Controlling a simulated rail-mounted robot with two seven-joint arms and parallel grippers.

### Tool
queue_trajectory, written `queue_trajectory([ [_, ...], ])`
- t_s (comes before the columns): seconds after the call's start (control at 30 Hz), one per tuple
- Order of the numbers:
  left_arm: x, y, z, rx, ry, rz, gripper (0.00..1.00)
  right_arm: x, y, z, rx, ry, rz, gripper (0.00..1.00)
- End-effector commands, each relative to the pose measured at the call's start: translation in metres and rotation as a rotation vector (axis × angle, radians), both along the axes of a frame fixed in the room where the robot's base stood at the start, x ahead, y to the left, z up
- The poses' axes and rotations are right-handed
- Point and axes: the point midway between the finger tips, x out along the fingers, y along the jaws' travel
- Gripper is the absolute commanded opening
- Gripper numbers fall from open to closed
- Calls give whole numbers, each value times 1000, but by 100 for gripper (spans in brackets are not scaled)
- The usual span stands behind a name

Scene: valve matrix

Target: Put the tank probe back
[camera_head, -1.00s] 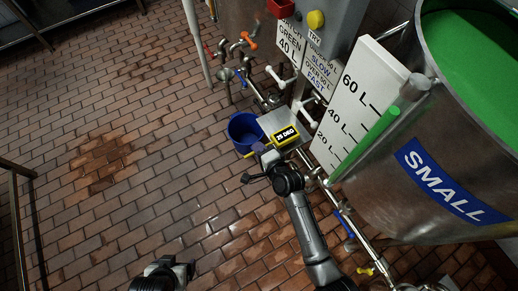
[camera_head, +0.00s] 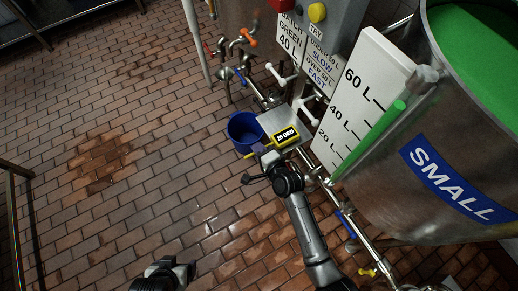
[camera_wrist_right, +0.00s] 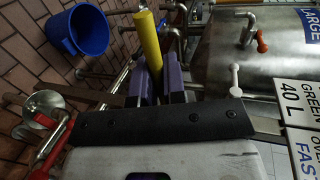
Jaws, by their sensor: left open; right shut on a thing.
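The tank probe shows as a yellow rod (camera_wrist_right: 149,48) standing between the fingers of my right gripper (camera_wrist_right: 153,72) in the right wrist view. The fingers are shut on it. In the head view my right gripper (camera_head: 263,156) is beside the blue bucket. A yellow-framed display (camera_head: 287,136) reading 25 DEG shows just right of the gripper; whether it joins the rod is hidden. The tank labelled SMALL (camera_head: 478,166), holding green liquid (camera_head: 485,50), stands at the right. My left gripper (camera_head: 176,266) is open and empty at the bottom of the head view.
A blue bucket (camera_head: 241,128) stands on the tiled floor. Pipes with red, orange, white and blue valve handles run along the tank. A white level board (camera_head: 358,92) and a green tube (camera_head: 375,131) stand beside the tank. The floor at left is clear.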

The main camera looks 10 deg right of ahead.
Motion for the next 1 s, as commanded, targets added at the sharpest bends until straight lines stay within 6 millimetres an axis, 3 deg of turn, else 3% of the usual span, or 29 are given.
queue_trajectory([
  [0.4, 0, 2, -5, 7, 0, -5, 85, 0, 0, -9, 0, 0, 0, 0],
  [0.43, 0, 2, -4, 7, 0, -5, 85, 0, 0, -8, 0, 0, 0, 14],
  [0.7, 0, 0, -4, 0, 0, 0, 85, 0, 0, -8, 0, 0, 0, 40],
  [1.0, 0, -2, -2, -7, 0, 4, 85, -2, -1, -7, 0, 1, 0, 41],
])
